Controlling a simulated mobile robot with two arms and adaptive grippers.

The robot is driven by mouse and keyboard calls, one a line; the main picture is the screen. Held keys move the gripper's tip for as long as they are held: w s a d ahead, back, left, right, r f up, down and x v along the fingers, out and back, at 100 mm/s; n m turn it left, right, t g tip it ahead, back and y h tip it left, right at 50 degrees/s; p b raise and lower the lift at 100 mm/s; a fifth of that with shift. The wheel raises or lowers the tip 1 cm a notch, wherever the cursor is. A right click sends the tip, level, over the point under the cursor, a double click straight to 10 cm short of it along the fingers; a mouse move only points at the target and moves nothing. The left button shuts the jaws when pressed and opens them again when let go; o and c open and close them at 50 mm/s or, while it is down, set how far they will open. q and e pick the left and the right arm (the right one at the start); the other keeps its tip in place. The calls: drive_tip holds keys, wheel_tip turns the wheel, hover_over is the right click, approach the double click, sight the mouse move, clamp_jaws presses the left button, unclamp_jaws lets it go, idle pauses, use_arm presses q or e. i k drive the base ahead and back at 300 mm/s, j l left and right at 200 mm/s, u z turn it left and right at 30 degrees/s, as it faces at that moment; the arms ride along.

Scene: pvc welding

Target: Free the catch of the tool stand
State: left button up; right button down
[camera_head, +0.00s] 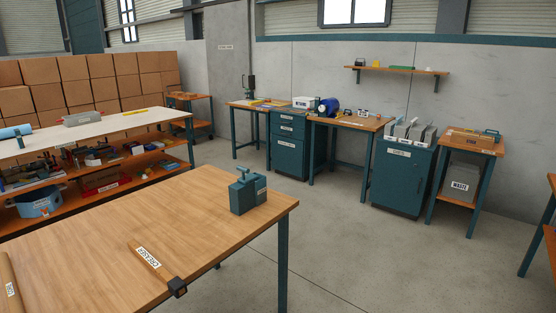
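No tool stand is plainly marked. A grey rack with several upright slots (408,133) stands on a labelled teal cabinet (402,180) at the right; it may be the tool stand, but no catch can be made out on it. Neither of my grippers is in view.
A labelled wooden bar with a black end (158,266) lies at the near table's front edge. A long bench (95,124) with loaded shelves stands left. Workbenches (350,124) and a waste bin (461,181) line the back. The concrete floor (345,240) between is clear.

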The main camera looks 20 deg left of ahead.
sight(246, 179)
drive_tip(key=i+l+u, duration=0.1)
drive_tip(key=i+u, duration=0.25)
drive_tip(key=i+l+u, duration=0.2)
drive_tip(key=i+u, duration=0.15)
drive_tip(key=i, duration=0.2)
drive_tip(key=i+l+u, duration=0.35)
drive_tip(key=i+j, duration=0.05)
